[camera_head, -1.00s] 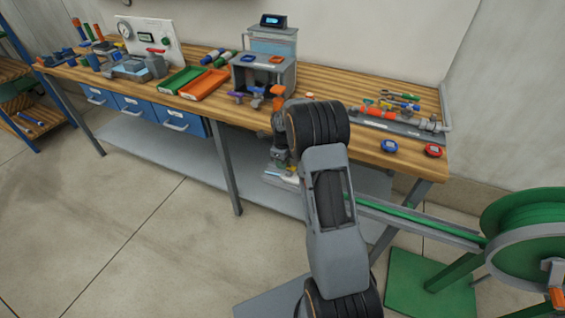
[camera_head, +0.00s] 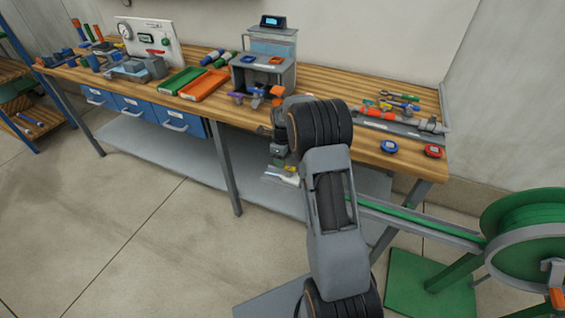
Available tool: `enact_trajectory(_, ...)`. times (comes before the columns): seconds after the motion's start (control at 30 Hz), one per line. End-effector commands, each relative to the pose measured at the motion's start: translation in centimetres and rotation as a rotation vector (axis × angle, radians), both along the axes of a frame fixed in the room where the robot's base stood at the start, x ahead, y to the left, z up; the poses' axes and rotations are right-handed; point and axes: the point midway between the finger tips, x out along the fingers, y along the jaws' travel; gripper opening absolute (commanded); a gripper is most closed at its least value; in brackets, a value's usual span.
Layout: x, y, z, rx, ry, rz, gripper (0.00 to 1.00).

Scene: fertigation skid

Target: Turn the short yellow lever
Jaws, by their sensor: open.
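I cannot make out a short yellow lever in this view; my arm may hide it. A grey valve unit (camera_head: 262,72) stands at the bench's back edge, with small coloured handles at its front. A purple handle (camera_head: 237,98) is on the left, a blue one (camera_head: 257,92) in the middle and an orange one (camera_head: 277,91) on the right.
The wooden bench (camera_head: 340,95) carries a green tray (camera_head: 182,80) and an orange tray (camera_head: 205,85) left of the unit. A pipe assembly (camera_head: 400,122) and blue and red discs lie on the right. A green hose reel (camera_head: 525,235) stands at the lower right.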

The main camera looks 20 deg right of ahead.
Motion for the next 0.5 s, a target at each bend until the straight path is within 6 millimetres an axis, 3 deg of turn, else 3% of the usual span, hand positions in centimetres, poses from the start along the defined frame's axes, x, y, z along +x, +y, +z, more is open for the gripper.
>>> enact_trajectory(0.3,0.0,0.0,6.8,-0.001,-0.005,-0.001,0.47)
enact_trajectory(0.5,0.0,0.0,9.8,-0.001,-0.003,-0.001,0.47)
